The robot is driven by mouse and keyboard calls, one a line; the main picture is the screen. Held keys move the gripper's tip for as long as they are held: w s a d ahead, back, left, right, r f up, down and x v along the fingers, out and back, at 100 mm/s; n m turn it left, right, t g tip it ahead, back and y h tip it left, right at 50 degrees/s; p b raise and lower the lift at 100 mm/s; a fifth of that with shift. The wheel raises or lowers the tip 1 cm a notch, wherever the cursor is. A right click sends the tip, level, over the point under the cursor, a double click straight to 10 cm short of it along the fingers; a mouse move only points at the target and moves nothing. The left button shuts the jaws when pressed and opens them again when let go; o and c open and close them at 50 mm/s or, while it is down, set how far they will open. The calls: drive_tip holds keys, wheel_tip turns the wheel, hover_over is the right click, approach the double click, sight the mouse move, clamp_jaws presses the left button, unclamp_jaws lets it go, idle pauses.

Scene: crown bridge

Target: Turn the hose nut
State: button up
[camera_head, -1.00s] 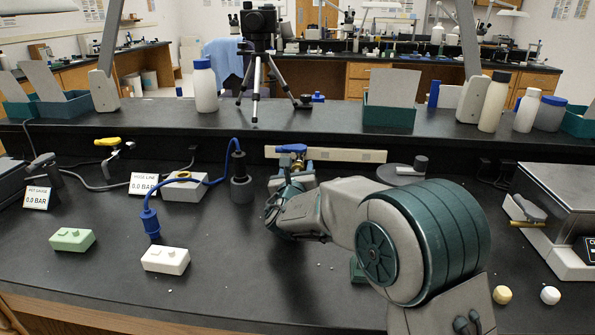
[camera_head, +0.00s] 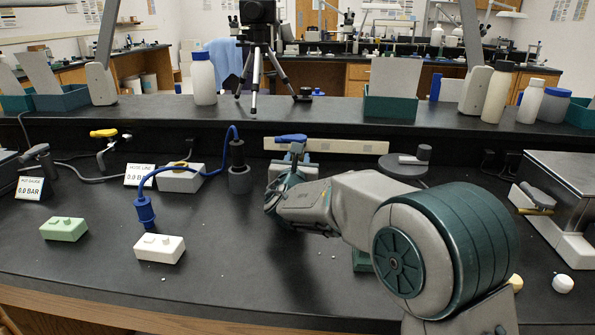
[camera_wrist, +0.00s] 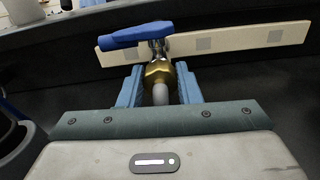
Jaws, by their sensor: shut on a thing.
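The brass hose nut (camera_wrist: 159,74) sits below a valve with a blue lever handle (camera_wrist: 136,35), in the wrist view. A grey stem or hose end (camera_wrist: 160,95) runs from the nut toward me. My gripper (camera_wrist: 160,84) has one blue-grey finger on each side of the nut and is shut on it. In the head view the blue lever (camera_head: 291,138) shows above my gripper (camera_head: 290,172), and the nut is hidden behind my gripper and arm.
A blue hose (camera_head: 188,172) with a blue connector (camera_head: 144,212) arches left of my arm. White (camera_head: 160,248) and green (camera_head: 64,229) blocks lie at the front left. Gauge cards (camera_head: 30,188) stand behind them. A metal-topped box (camera_head: 565,195) stands at the right.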

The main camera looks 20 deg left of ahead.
drive_tip(key=m+b, duration=0.4)
drive_tip(key=b, duration=0.1)
drive_tip(key=shift+d+f, duration=0.1)
drive_tip(key=shift+f, duration=0.2)
drive_tip(key=shift+r+m+b, duration=0.15)
drive_tip(key=shift+m+b, duration=0.85)
drive_tip(key=shift+b, duration=0.45)
drive_tip(key=shift+r, duration=0.1)
drive_tip(key=o, duration=1)
drive_tip(key=shift+s, duration=0.1)
drive_tip(key=p+v, duration=0.2)
drive_tip(key=v, duration=1.1)
drive_tip(key=shift+s, duration=0.35)
